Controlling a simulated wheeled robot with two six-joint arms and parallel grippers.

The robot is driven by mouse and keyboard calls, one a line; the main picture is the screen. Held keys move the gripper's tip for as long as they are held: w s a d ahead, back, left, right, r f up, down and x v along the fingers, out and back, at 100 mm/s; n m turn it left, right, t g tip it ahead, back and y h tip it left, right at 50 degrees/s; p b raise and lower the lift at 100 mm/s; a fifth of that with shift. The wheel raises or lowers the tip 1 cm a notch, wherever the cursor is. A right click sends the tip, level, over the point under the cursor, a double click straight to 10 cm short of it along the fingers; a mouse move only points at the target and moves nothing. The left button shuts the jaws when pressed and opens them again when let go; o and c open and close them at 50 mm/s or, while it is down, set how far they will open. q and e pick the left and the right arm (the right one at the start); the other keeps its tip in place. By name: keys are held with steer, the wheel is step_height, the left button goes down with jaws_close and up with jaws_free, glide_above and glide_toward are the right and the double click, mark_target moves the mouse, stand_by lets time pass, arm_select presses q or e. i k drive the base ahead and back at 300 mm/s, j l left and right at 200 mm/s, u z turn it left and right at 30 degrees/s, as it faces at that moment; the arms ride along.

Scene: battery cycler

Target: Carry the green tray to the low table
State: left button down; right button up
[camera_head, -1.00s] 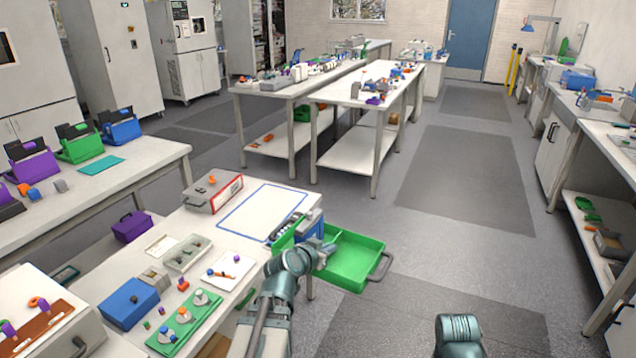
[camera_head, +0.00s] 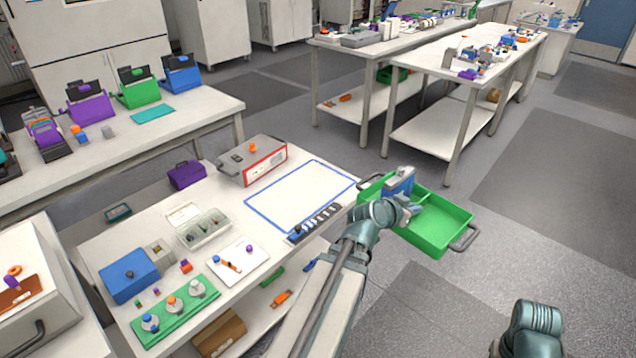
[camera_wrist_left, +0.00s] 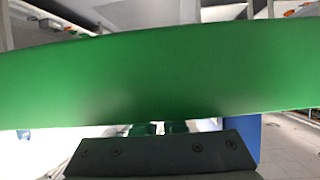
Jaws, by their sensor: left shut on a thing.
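The green tray (camera_head: 440,222) hangs over the floor just off the right end of the near white table (camera_head: 230,190). It is about level, with a dark handle at each end. A blue box with a grey top (camera_head: 398,181) sits in its left part; the right part looks empty. My left gripper (camera_head: 411,207) is shut on the tray at its near side and hides part of that wall. In the left wrist view the green tray (camera_wrist_left: 150,70) fills the middle above my dark gripper. I cannot tell which table is the low table.
A blue-outlined rectangle (camera_head: 300,196) on the near table is bare. White tables (camera_head: 440,65) stand beyond. Grey floor to the right is clear.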

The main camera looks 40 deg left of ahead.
mark_target(307, 188)
steer(key=i+l+u, duration=0.1)
steer(key=i, duration=1.5)
steer(key=u, duration=1.3)
